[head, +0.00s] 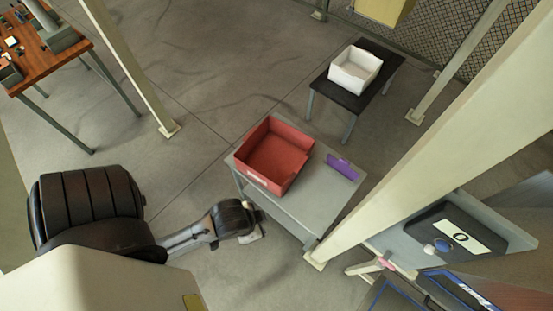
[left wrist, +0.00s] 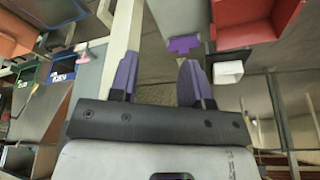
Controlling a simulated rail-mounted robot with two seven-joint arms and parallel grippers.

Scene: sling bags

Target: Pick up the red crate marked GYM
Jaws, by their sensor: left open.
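The red crate (head: 275,160) stands open and upright on a grey table (head: 322,190) in the middle of the head view. A pale label shows on its near side, but the writing is too small to read. The crate also shows at the top right of the left wrist view (left wrist: 253,24). My left arm ends just left of the table's near edge, apart from the crate; its fingers are not clear in the head view. In the left wrist view my left gripper (left wrist: 158,82) is open, with nothing between its purple fingers. My right gripper is not in view.
A purple item (head: 341,168) lies right of the crate on the same table. A white box (head: 355,69) sits on a low black table behind. Cream posts (head: 440,130) rise close on the right. A wooden desk (head: 40,55) stands far left; the floor between is clear.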

